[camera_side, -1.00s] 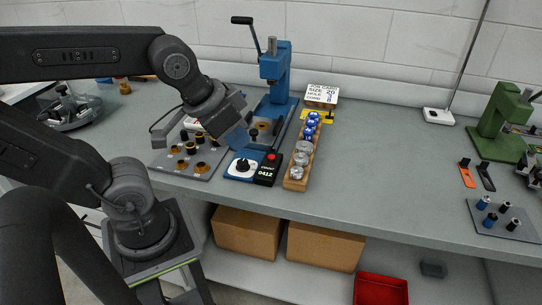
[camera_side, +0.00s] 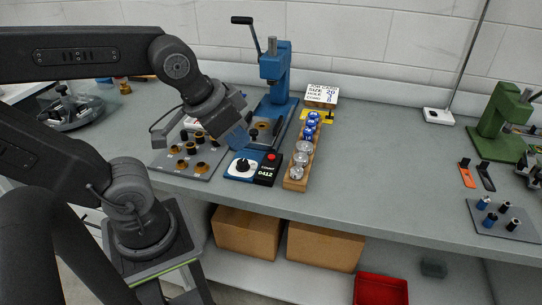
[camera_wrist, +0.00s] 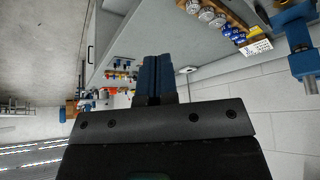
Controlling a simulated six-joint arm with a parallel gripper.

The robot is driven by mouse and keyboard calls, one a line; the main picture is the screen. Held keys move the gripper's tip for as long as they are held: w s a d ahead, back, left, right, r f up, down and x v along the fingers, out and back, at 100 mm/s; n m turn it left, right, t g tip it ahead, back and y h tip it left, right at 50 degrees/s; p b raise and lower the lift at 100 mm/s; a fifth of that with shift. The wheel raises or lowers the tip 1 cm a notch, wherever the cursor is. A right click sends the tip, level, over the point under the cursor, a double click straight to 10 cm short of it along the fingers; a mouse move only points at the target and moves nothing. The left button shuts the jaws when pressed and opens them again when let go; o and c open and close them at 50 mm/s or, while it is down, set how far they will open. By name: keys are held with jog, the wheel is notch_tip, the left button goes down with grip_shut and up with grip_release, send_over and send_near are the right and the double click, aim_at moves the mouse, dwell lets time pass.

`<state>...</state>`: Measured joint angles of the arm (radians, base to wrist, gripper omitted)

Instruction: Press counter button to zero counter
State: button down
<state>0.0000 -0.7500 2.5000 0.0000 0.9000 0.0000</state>
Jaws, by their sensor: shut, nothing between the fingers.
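The counter (camera_side: 265,173) is a small black box at the front of the blue press, reading 0412 in the side view. Its red button (camera_side: 271,157) sits on top. My gripper (camera_side: 243,146) is above and left of the counter, apart from the button, over the blue base. In the wrist view my gripper's blue fingers (camera_wrist: 157,66) are together with nothing between them. The counter and button do not show in the wrist view.
A blue lever press (camera_side: 276,70) stands behind. A blue box with a black dial (camera_side: 242,166) adjoins the counter on its left. A wooden rack (camera_side: 294,184) with silver and blue caps is close on the right. A grey plate (camera_side: 203,170) with dark-topped pieces lies left.

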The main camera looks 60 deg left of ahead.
jog(key=w+a+t+y, duration=0.3)
jog(key=w+a+y, duration=0.1)
jog(key=w+a, duration=0.5)
jog(key=m+h, duration=0.5)
jog(key=m, duration=0.6)
send_over(271, 157)
notch_tip(271, 157, down, 10)
jog(key=shift+f, duration=0.1)
jog(key=shift+f, duration=4.35)
jog(key=shift+f, duration=0.1)
jog(key=shift+f, duration=0.3)
